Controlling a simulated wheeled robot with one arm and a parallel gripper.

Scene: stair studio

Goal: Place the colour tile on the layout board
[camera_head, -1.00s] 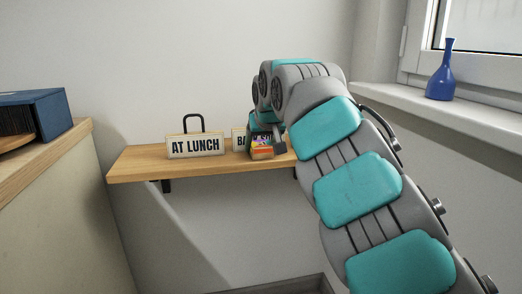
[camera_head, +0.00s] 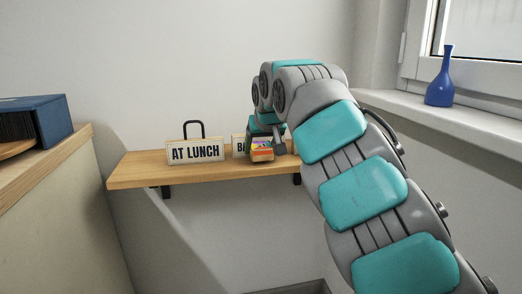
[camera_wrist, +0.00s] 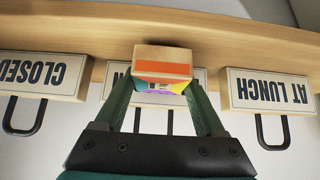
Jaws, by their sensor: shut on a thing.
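My gripper (camera_wrist: 162,80) is shut on a small pale block (camera_wrist: 162,54), the likely colour tile. An orange band runs along one side, and purple, yellow and teal show on another face. In the head view, my gripper (camera_head: 265,136) holds the block (camera_head: 262,152) at the wooden shelf (camera_head: 140,174), in front of a partly hidden sign (camera_head: 238,147). I cannot tell whether the block touches the shelf. No layout board can be made out.
An "AT LUNCH" sign (camera_head: 195,152) with a black handle stands on the shelf's left part. A "CLOSED" sign (camera_wrist: 42,74) shows in the wrist view. A blue vase (camera_head: 440,82) stands on the windowsill. A cabinet (camera_head: 50,190) bearing a blue box (camera_head: 40,120) is at left.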

